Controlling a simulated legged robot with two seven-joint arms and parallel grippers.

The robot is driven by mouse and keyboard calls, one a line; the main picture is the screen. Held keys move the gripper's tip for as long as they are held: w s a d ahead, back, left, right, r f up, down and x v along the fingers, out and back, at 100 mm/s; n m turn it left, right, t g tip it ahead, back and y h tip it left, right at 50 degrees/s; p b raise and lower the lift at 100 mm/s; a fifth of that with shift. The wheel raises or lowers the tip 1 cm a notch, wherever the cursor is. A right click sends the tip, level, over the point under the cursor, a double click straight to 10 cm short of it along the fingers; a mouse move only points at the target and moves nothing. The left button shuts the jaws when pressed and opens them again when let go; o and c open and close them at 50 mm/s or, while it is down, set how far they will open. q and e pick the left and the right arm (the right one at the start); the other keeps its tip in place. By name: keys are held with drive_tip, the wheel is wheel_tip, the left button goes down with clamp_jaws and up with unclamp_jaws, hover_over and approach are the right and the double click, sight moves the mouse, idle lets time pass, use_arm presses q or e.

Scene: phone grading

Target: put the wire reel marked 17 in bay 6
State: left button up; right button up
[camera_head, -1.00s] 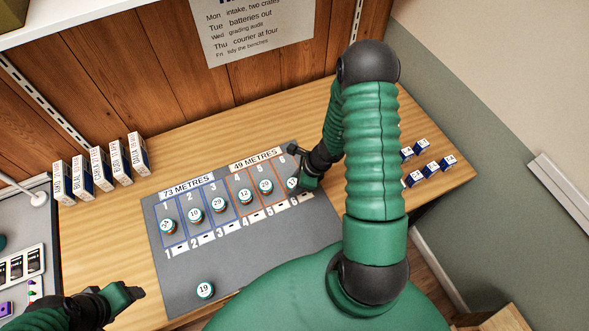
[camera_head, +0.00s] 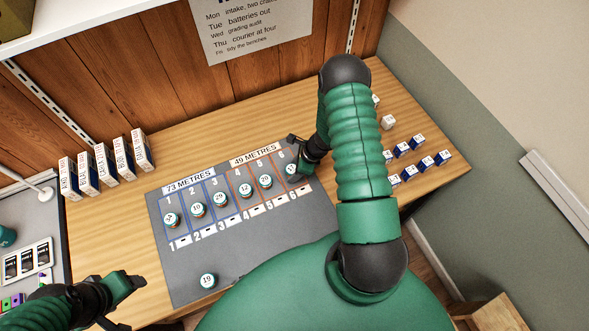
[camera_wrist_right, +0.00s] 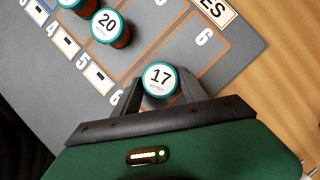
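The wire reel marked 17 (camera_wrist_right: 160,81), with a white label and teal rim, is between the fingers of my right gripper (camera_wrist_right: 161,92) in the right wrist view. Both fingers seem to press its sides. In the head view the right gripper (camera_head: 299,157) and the reel (camera_head: 291,169) are over bay 6 (camera_wrist_right: 203,45), in line with the row of other reels. I cannot tell whether the reel touches the mat. My left gripper (camera_head: 128,284) is at the lower left, empty; its finger gap is not clear.
The grey mat (camera_head: 240,245) has reels standing in bays 1 to 5, including reel 20 (camera_wrist_right: 108,27) beside bay 6. A reel marked 19 (camera_head: 208,281) stands at the mat's front. Several boxes (camera_head: 105,165) stand left; small blue-and-white boxes (camera_head: 425,163) lie right.

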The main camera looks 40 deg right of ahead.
drive_tip(key=shift+w+a, duration=0.15)
drive_tip(key=shift+r, duration=0.2)
drive_tip(key=v, duration=1.2)
drive_tip(key=s+a+r+n+h, duration=0.25)
drive_tip(key=a+r+n, duration=0.55)
drive_tip(key=a+n, duration=0.45)
drive_tip(key=s+a+r+n+h, duration=0.1)
drive_tip(key=s+a+r+n, duration=0.2)
drive_tip(key=a+r+n, duration=0.95)
use_arm(q)
drive_tip(key=shift+w+a+f+b, duration=0.1)
drive_tip(key=shift+a+f+b, duration=0.15)
drive_tip(key=shift+f+b, duration=0.65)
drive_tip(key=shift+a+f+b, duration=0.25)
drive_tip(key=shift+f+b, duration=0.55)
drive_tip(key=shift+f, duration=0.15)
use_arm(e)
drive_tip(key=d+f+n, duration=0.3)
drive_tip(key=d+f, duration=0.1)
drive_tip(key=f, duration=0.4)
drive_tip(key=shift+w+d+g, duration=0.15)
drive_tip(key=shift+w+g, duration=0.25)
drive_tip(key=shift+w, duration=0.05)
